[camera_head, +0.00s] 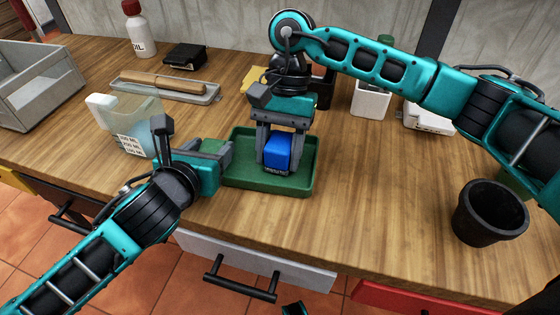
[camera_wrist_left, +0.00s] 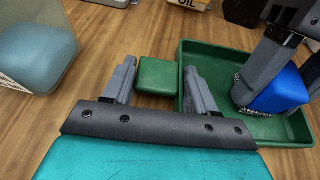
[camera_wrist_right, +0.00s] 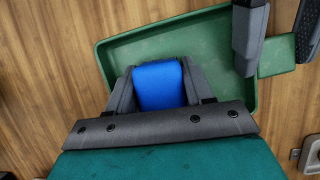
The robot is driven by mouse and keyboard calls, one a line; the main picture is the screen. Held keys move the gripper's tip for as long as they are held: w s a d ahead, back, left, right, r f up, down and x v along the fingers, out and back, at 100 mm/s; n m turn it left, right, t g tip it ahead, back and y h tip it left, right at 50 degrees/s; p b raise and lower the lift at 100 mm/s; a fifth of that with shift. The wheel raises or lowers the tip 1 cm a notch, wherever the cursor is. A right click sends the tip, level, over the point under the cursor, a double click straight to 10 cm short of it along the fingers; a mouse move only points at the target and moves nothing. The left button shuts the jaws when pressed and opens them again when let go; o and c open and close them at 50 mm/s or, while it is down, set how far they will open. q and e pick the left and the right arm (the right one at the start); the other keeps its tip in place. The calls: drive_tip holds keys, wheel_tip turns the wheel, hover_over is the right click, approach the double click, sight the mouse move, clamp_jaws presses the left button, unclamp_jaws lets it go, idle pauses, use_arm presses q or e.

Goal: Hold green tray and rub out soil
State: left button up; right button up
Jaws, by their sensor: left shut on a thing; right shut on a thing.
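The green tray (camera_head: 307,178) lies on the wooden worktop near its front edge, with a small green tab (camera_wrist_left: 158,77) on its left side. My left gripper (camera_head: 198,147) is shut at this tab, one finger on each side, the right finger by the tray wall. My right gripper (camera_head: 279,148) points down into the tray and is shut on a blue block (camera_head: 277,153). The block also shows in the right wrist view (camera_wrist_right: 159,85). A dark speckled strip (camera_head: 275,172) shows at its lower edge; I cannot tell whether it is soil. The visible tray floor looks plain green.
A translucent jug (camera_head: 128,122) stands left of the tray, close to my left gripper. A grey crate (camera_head: 38,88), a shallow tray with a wooden tool (camera_head: 165,83) and a bottle (camera_head: 138,30) stand behind. A black pot (camera_head: 488,212) stands right. The worktop between tray and pot is free.

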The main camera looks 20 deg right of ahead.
use_arm(q)
drive_tip(key=shift+s+f, duration=0.1)
drive_tip(key=shift+f, duration=0.25)
use_arm(e)
drive_tip(key=shift+f, duration=0.3)
drive_tip(key=shift+w+a, duration=0.35)
drive_tip(key=shift+a, duration=0.5)
drive_tip(key=shift+s+d, duration=0.45)
drive_tip(key=shift+d, duration=0.4)
drive_tip(key=shift+s+d, duration=0.45)
drive_tip(key=shift+d, duration=0.35)
